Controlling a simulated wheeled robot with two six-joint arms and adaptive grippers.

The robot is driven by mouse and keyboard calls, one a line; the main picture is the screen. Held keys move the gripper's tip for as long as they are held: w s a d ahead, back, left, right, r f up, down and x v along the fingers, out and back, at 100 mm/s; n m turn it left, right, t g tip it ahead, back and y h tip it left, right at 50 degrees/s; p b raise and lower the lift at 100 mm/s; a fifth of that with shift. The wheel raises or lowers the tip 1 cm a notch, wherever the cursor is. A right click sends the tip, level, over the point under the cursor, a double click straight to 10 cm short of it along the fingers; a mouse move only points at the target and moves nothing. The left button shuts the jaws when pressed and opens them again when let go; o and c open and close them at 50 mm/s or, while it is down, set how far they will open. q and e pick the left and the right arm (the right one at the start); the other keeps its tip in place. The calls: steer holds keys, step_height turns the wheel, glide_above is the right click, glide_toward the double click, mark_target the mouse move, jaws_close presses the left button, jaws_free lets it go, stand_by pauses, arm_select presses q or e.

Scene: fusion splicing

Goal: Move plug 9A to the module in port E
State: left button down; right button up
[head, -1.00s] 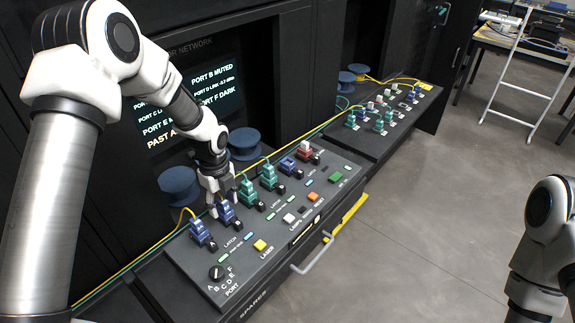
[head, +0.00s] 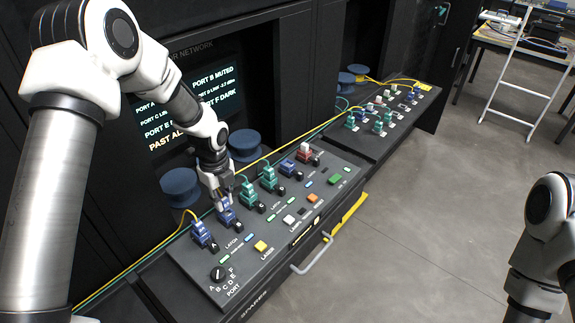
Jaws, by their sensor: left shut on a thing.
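My left gripper (head: 221,199) comes down over the blue module in port B (head: 228,216). Its fingers are shut on a small plug at the top of that module, mostly hidden by the fingers. I cannot read a 9A label. The blue module in port E (head: 287,168) stands further right on the sloped panel, with no cable visible in it. My right arm (head: 540,240) shows at the right edge, and its gripper is out of the frame.
Port A's blue module (head: 203,236) has a yellow cable. Green modules in port C (head: 247,196) and port D (head: 268,181) stand between B and E. A red module (head: 305,153) is in port F. Blue spools (head: 180,186) stand behind the panel (head: 205,280).

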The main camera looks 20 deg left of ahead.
mark_target(222, 198)
arm_select(q)
steer(key=shift+r+p, duration=1.75)
steer(key=shift+r, duration=0.3)
steer(key=shift+f, duration=0.1)
